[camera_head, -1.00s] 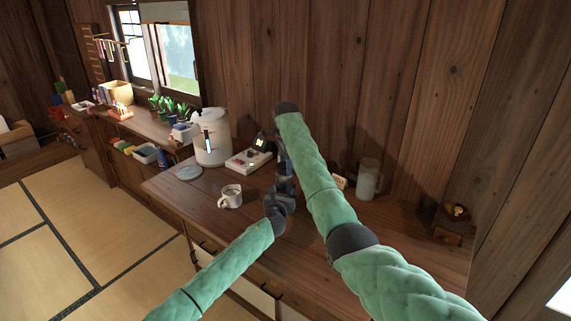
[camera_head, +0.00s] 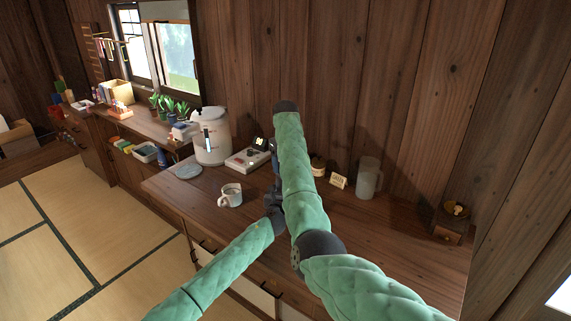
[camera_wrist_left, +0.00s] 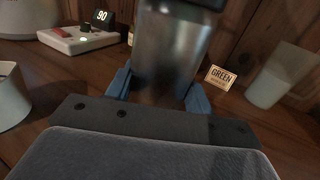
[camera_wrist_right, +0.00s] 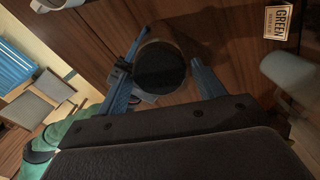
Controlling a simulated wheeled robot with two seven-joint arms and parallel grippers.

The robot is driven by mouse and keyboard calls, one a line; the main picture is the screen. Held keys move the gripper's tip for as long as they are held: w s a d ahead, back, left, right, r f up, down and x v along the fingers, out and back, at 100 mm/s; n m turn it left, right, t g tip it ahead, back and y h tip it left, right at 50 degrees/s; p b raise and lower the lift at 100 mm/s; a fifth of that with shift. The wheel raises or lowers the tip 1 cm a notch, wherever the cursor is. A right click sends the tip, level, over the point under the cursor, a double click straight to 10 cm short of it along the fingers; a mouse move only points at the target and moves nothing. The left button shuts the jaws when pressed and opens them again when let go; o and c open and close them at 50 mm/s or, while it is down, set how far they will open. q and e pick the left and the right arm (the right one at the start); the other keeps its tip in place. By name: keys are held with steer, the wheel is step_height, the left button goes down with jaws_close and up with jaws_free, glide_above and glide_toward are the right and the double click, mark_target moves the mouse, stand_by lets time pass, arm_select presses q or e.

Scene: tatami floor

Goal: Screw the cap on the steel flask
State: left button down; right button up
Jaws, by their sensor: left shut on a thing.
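The steel flask (camera_wrist_left: 172,58) stands upright between the fingers of my left gripper (camera_wrist_left: 158,92), which is shut on its body. A dark cap (camera_wrist_left: 185,4) shows at the flask's top, cut off by the upper edge of the left wrist view. In the right wrist view the cap is a dark round disc (camera_wrist_right: 159,67), seen from above. My right gripper (camera_wrist_right: 165,85) is open, its blue fingers on either side of the cap, with a clear gap on the right. I cannot tell whether the left finger touches it. In the head view my arms hide the flask.
A white mug (camera_head: 231,194) stands left of my grippers on the wooden counter (camera_head: 375,240). Behind are a white urn (camera_head: 210,140) and a timer device (camera_head: 247,160). A "GREEN" sign (camera_head: 338,181) and a frosted pitcher (camera_head: 367,178) stand to the right. The right counter is mostly clear.

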steer(key=shift+o, duration=0.7)
steer(key=shift+r, duration=2.2)
steer(key=shift+r, duration=0.1)
steer(key=shift+c, duration=0.3)
